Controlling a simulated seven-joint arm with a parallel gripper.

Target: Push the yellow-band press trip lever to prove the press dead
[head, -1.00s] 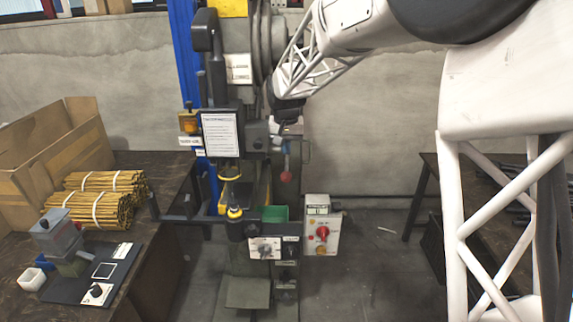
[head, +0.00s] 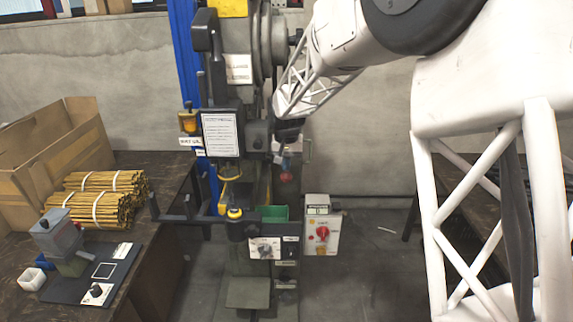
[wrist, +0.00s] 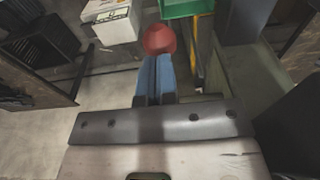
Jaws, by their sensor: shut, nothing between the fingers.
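The press (head: 228,118) stands in the middle of the head view, with yellow bands low on its front (head: 235,213). Its trip lever ends in a red ball knob (head: 286,177) on the press's right side. The knob also shows at the top middle of the wrist view (wrist: 159,39). My gripper (head: 284,164) is just above the knob in the head view. Its blue fingers (wrist: 157,60) are shut and empty, with their tips at the knob's near edge. Whether they touch it I cannot tell. The lever's rod is mostly hidden.
A control box with a red switch (head: 320,232) and a green bin (head: 274,214) sit below the knob. The left bench (head: 150,240) holds bundled rods (head: 95,197), a cardboard box (head: 60,150) and a small device (head: 65,240). Bare floor lies right of the press.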

